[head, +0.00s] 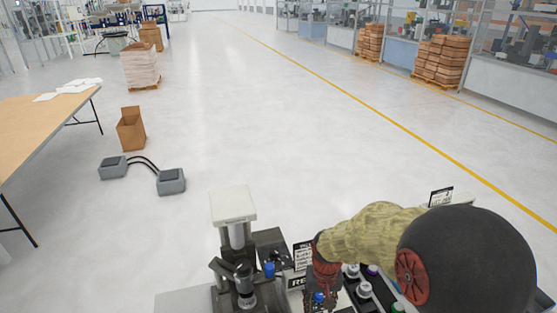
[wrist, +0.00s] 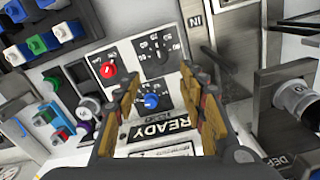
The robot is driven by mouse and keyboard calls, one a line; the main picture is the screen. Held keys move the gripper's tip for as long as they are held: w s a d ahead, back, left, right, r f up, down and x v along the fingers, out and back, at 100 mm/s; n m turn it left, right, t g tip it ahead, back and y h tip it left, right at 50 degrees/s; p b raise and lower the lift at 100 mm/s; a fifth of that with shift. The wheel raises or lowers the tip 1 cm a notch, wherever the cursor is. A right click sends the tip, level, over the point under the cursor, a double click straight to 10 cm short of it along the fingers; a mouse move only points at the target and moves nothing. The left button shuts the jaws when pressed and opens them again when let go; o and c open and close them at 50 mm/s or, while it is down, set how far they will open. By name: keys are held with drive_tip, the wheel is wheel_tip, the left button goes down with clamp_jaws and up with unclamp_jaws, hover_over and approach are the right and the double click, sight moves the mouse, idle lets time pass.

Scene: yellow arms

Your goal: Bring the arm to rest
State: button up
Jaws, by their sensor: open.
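My gripper (wrist: 166,92) is open in the wrist view, with its two brown-and-yellow fingers apart and nothing held between them. A blue knob (wrist: 152,101) on a dark dial plate shows between the fingers; I cannot tell whether they touch it. In the head view my yellow arm (head: 372,235) reaches down over the equipment at the bottom right. The gripper end there is partly hidden and low in the frame.
In the wrist view a red knob (wrist: 108,69), a READY label (wrist: 165,128) and coloured buttons (wrist: 58,137) surround the gripper. In the head view a press-like device (head: 233,205) stands left of the arm; open floor lies beyond.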

drive_tip(key=s+d+r+t+b, duration=0.2)
drive_tip(key=s+r+t+b, duration=0.3)
drive_tip(key=s+r+b, duration=0.7)
drive_tip(key=s+b, duration=0.2)
drive_tip(key=s, duration=0.2)
drive_tip(key=shift+s+d+r+n+t+b, duration=0.15)
drive_tip(key=shift+s+n+t+b, duration=0.15)
drive_tip(key=shift+n+b, duration=0.1)
